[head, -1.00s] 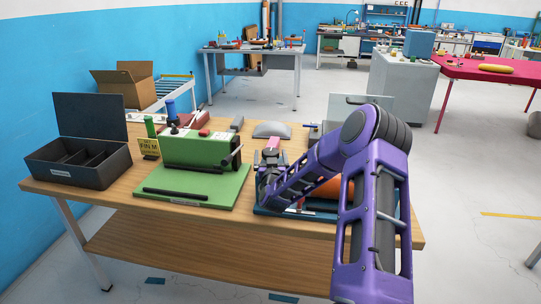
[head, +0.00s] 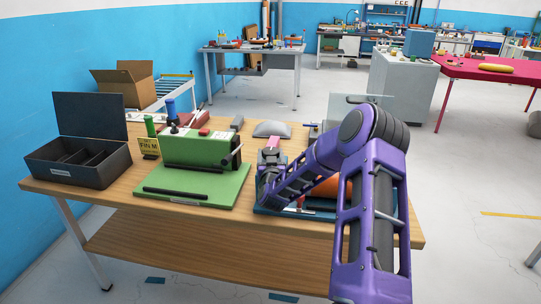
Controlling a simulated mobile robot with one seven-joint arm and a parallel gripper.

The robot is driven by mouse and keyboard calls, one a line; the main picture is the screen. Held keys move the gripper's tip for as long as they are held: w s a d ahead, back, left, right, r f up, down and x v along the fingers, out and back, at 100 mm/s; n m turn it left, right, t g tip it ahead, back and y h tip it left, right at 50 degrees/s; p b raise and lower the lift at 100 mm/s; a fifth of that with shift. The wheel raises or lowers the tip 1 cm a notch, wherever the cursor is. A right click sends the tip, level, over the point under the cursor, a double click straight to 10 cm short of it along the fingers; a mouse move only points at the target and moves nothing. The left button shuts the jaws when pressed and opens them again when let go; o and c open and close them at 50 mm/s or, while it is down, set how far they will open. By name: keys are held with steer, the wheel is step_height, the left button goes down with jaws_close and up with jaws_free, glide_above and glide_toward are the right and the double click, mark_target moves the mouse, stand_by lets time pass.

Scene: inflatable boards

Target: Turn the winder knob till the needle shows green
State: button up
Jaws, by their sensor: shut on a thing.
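The winder with a blue base (head: 262,210) stands at the right end of the wooden bench, an orange roll (head: 328,187) lying on it. My purple arm crosses in front and covers much of it. My gripper (head: 270,157) is at the left end of this winder, just in front of a pink block (head: 273,143). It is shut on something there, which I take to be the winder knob. The knob, the fingertips and the needle are hidden or too small to make out.
A green machine (head: 200,150) with a side lever stands on a green board (head: 215,190) left of my gripper. A black open box (head: 75,165) is at the bench's left end. A grey domed object (head: 270,129) lies behind my gripper. The bench's front edge is clear.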

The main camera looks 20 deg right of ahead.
mark_target(271, 150)
steer(key=shift+a, duration=0.1)
steer(key=shift+f+m+g+h+b, duration=0.1)
steer(key=shift+m+g+h+b, duration=0.3)
steer(key=shift+m+h+b, duration=0.3)
steer(key=m+g+h+b, duration=0.1)
steer(key=m+g+h, duration=0.1)
steer(key=h, duration=0.1)
steer(key=shift+w+a+b, duration=0.1)
steer(key=shift+b, duration=0.25)
steer(key=m+g+h+b, duration=0.1)
steer(key=m+g+h, duration=0.4)
steer(key=g, duration=0.1)
steer(key=shift+d, duration=0.2)
steer(key=o, duration=1.3)
step_height(271, 150, up, 10)
steer(key=shift+r+p, duration=0.15)
steer(key=shift+p, duration=0.45)
